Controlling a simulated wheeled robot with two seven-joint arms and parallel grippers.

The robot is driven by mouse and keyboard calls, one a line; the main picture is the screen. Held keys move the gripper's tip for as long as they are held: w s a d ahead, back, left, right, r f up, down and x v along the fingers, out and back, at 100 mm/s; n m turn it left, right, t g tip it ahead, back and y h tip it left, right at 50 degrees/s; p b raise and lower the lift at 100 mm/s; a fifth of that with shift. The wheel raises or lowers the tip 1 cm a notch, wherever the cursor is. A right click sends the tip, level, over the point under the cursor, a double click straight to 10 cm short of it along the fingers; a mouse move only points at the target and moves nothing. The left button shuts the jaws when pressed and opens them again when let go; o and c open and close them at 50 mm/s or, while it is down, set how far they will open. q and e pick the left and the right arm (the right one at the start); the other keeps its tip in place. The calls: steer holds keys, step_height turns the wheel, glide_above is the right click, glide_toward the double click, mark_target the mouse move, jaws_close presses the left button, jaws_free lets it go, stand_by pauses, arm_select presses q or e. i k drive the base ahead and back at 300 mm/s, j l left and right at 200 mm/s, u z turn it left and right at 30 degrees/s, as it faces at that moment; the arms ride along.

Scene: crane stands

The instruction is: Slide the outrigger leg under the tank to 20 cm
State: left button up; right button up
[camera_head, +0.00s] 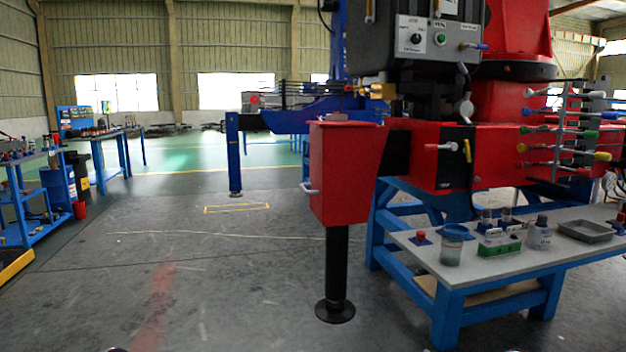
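A black outrigger leg (336,262) stands upright below a red box-shaped housing (344,172), which may be the tank. The leg ends in a round black foot pad (335,311) at the floor; I cannot tell whether it touches. A light handle (311,189) sticks out from the left side of the red housing. I cannot read any length scale on the leg. Neither gripper can be made out. Only tiny unclear bits show at the bottom edge of the head view.
A grey-topped blue bench (480,268) with bottles and a tray (585,231) stands at right. A grey control box (420,45) and coloured levers (565,130) are above it. A blue outrigger (234,155) stands farther back. Floor left of the leg is clear.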

mark_target(347, 158)
steer(key=i+j+z, duration=0.45)
steer(key=i+j, duration=0.8)
steer(key=i, duration=0.1)
